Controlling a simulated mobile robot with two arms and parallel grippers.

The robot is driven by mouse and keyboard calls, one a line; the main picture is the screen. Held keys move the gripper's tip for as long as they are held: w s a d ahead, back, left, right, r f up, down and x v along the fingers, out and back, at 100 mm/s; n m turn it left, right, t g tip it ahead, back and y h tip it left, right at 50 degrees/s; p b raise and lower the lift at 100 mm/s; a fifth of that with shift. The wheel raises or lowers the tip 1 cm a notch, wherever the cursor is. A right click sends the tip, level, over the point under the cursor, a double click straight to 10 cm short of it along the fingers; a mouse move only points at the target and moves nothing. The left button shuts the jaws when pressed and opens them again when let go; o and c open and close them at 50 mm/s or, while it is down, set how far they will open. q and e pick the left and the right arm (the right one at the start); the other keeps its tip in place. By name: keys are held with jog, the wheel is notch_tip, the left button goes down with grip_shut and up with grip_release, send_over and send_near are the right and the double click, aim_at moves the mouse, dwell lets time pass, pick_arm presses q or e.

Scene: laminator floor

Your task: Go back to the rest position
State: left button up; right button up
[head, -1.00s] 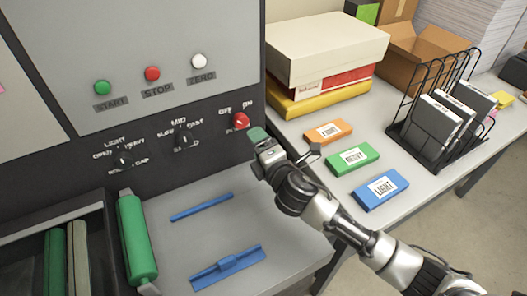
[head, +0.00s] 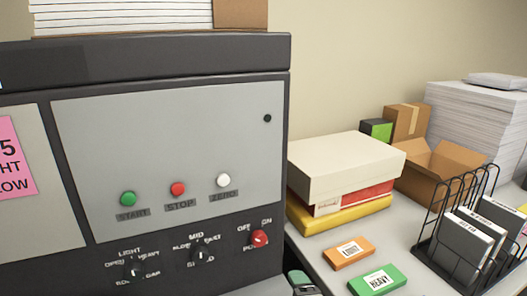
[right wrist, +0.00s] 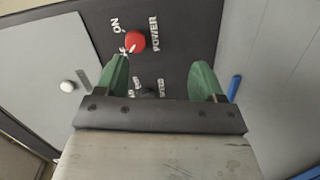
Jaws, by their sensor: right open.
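My right gripper (right wrist: 160,82) is open and empty in the right wrist view, its two green fingers apart. The red power knob (right wrist: 135,41) of the laminator shows just beyond the left finger, apart from it. In the head view my right gripper (head: 302,281) shows only in part at the bottom edge, below the red power knob (head: 259,238). The laminator panel (head: 165,130) carries a green start button (head: 128,199), a red stop button (head: 178,189) and a white zero button (head: 223,181). My left gripper is in neither view.
Right of the laminator, a table holds stacked boxes (head: 345,168), an orange block (head: 348,252), a green block (head: 378,281), an open cardboard box (head: 440,175) and a black wire rack (head: 430,240) with binders. Paper stacks (head: 470,125) stand behind.

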jog(key=s+d+f+m+g+h, duration=0.1)
jog(key=s+d+f+m+g, duration=0.4)
jog(key=s, duration=0.4)
jog(key=s+d+f+m+g+h, duration=0.1)
jog(key=s+d+f+m+g, duration=0.2)
jog(key=s+m, duration=0.45)
jog(key=s+d+f+m+g+h, duration=0.25)
jog(key=s+d+m+g, duration=0.2)
jog(key=s, duration=0.65)
notch_tip(320, 180, down, 27)
jog(key=b, duration=0.1)
jog(key=s+d+f+g, duration=0.1)
jog(key=s+f, duration=0.7)
jog(key=s+d+f+g, duration=0.1)
jog(key=s+d+f, duration=0.1)
jog(key=s+f, duration=0.6)
jog(key=shift+s+d+f+n+y+b, duration=0.25)
jog(key=shift+d+f+n+y+b, duration=0.1)
jog(key=shift+b, duration=0.1)
